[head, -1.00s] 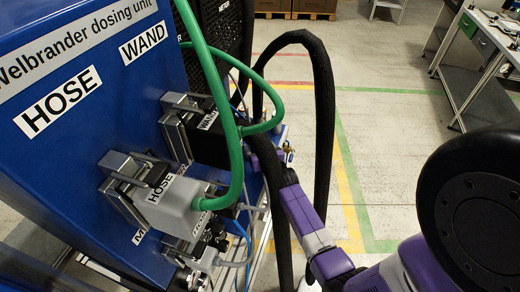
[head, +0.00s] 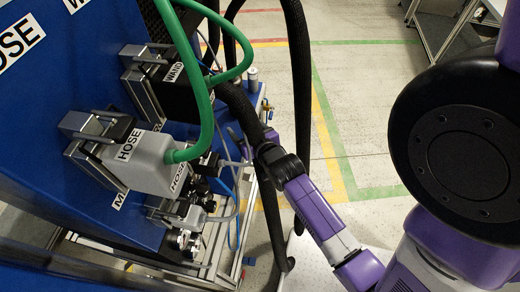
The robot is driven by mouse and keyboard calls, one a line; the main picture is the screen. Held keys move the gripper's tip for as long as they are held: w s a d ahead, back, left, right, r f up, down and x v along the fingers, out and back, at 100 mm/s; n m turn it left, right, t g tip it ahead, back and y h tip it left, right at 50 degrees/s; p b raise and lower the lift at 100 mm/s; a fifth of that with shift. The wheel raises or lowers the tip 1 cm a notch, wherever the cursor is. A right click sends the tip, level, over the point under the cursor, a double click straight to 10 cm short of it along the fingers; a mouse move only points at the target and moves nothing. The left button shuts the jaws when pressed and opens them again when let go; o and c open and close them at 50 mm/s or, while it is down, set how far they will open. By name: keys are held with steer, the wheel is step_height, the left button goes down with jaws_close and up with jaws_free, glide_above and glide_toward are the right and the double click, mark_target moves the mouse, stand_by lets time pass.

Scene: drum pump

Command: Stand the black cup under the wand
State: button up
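My gripper (head: 240,146) is at the end of my purple arm, in the middle of the head view, beside the frame of the blue dosing unit. Its fingers are small and partly behind the black hose and cables, so I cannot tell whether they are open or hold anything. No black cup can be made out. The plug labelled WAND (head: 175,74) is a dark connector clamped on the blue panel, up and left of my gripper. The wand itself cannot be picked out clearly among the hoses.
A grey plug labelled HOSE (head: 139,160) with a green hose (head: 205,110) sits on the blue unit (head: 60,120). A thick black hose (head: 299,100) hangs close to my arm. Small fittings (head: 185,240) stand at the unit's lower edge. The floor (head: 365,130) at right is clear.

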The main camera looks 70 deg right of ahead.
steer(key=a, duration=0.3)
steer(key=s+a+n+t+y, duration=0.1)
steer(key=a, duration=0.3)
steer(key=a+n, duration=0.1)
steer(key=a, duration=0.2)
steer(key=shift+s+a+r+t+y, duration=0.2)
steer(key=shift+s+a+t+y, duration=0.1)
steer(key=shift+s+a+t, duration=0.1)
steer(key=s+a+r+n+t+y, duration=0.1)
steer(key=s+a+r+n+y, duration=0.2)
steer(key=s+a+r, duration=0.3)
steer(key=s+a+r+n+t+y, duration=0.2)
steer(key=s+a+r+n+y, duration=0.2)
steer(key=a, duration=1)
steer(key=s+r+y, duration=0.1)
steer(key=s+r, duration=0.2)
steer(key=shift+s+r, duration=0.25)
steer(key=shift+r, duration=0.15)
steer(key=shift+f, duration=0.1)
